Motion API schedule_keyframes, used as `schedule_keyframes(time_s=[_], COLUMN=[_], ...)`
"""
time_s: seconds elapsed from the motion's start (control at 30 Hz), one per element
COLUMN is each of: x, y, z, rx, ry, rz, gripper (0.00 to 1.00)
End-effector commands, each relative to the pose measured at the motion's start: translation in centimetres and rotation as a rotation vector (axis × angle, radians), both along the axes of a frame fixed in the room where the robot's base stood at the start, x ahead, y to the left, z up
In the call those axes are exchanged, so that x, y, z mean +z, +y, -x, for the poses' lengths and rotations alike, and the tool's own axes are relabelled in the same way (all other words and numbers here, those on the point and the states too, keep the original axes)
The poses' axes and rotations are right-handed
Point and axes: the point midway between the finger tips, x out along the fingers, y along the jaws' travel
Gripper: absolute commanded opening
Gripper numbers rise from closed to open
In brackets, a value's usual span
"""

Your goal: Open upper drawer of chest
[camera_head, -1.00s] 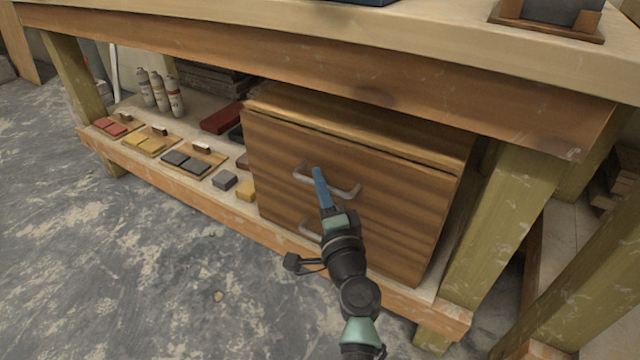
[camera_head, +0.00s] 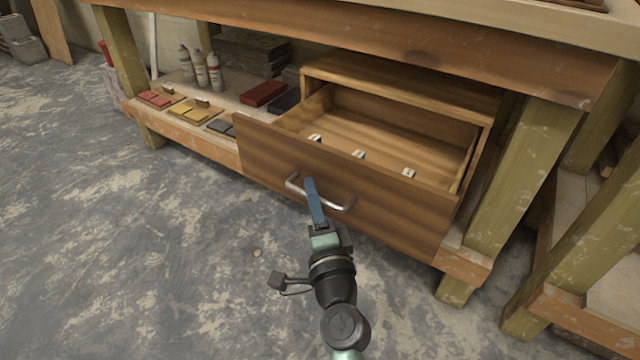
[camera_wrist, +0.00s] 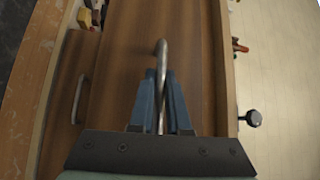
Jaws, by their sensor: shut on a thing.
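The wooden chest (camera_head: 400,82) stands on the lower shelf of the workbench. Its upper drawer (camera_head: 400,212) is pulled well out, and its inside shows from above. Several small pale items (camera_head: 358,154) lie in it behind the front panel. My gripper (camera_head: 312,192), with blue fingers, is shut on the upper drawer's metal bar handle (camera_head: 338,206). In the wrist view the fingers (camera_wrist: 162,92) lie on both sides of the handle (camera_wrist: 161,60). The lower handle (camera_wrist: 78,98) shows at the left there; in the head view the lower drawer is hidden behind the pulled-out front.
Left of the chest, the shelf holds bottles (camera_head: 215,72), red, yellow and grey sample tiles (camera_head: 193,112) and a red block (camera_head: 263,93). A bench leg (camera_head: 528,170) stands close to the right. The floor (camera_head: 150,260) in front is clear.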

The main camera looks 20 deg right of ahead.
Motion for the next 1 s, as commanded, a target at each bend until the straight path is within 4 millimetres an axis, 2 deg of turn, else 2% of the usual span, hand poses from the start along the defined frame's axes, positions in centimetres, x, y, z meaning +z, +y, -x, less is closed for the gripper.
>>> schedule_keyframes(time_s=[0.23,0.63,0.67,0.8,0.83,1.0], x=[0.03,0.01,0.01,0.01,0.01,0.01], y=[0.72,0.79,0.79,0.79,0.79,0.80], z=[0.59,0.65,0.65,0.64,0.64,0.63], rx=[0.000,0.000,0.000,0.000,0.000,0.000], ry=[0.000,0.000,0.000,0.000,0.000,0.000], rz=[0.000,0.000,0.000,0.000,0.000,0.000], gripper=[0.00,0.00,0.17,0.42,0.45,0.45])
